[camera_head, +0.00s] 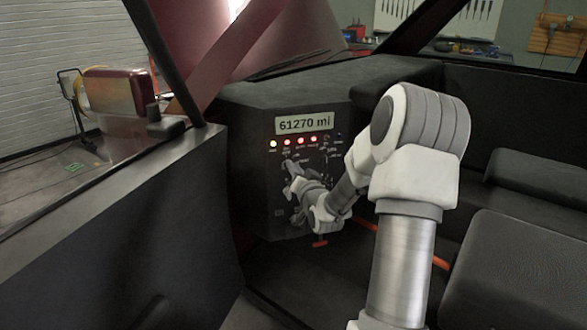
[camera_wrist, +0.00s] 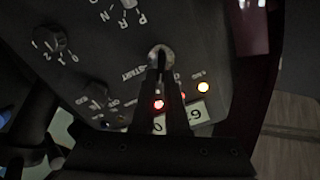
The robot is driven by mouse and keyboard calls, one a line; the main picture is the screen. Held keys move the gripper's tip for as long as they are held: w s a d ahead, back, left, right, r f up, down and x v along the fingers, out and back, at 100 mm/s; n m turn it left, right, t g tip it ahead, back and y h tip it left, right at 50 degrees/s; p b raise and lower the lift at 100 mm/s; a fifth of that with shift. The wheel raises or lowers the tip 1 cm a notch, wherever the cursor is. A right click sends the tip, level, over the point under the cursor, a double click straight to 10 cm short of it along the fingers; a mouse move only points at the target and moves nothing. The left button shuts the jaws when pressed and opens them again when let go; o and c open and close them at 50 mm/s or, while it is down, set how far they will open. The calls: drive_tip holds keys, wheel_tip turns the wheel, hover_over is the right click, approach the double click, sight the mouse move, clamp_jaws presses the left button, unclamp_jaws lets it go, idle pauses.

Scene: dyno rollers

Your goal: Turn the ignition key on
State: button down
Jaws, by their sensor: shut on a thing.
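The ignition key (camera_wrist: 161,56) sits in the dark dashboard panel, in the wrist view. The fingers of my gripper (camera_wrist: 163,72) are closed on its head. The word START shows on the panel beside the key. In the head view my gripper (camera_head: 292,182) is at the panel (camera_head: 250,130) below the lit lamps, and the key is hidden by my gripper and arm. I cannot tell from these views exactly which position the key is turned to.
A display (camera_head: 304,123) reads 61270 mi above several lit lamps (camera_head: 300,141). Other rotary knobs (camera_wrist: 48,40) sit near the key. Seats (camera_head: 520,260) are at the right, and a door frame (camera_head: 130,210) is at the left. An orange bar (camera_head: 440,263) runs low behind my arm.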

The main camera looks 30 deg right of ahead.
drive_tip(key=shift+d+m, duration=0.15)
drive_tip(key=shift+m, duration=1.05)
drive_tip(key=c, duration=0.9)
unclamp_jaws()
drive_tip(key=shift+f, duration=0.1)
drive_tip(key=p+v, duration=0.9)
drive_tip(key=v, duration=0.8)
drive_tip(key=shift+s, duration=0.2)
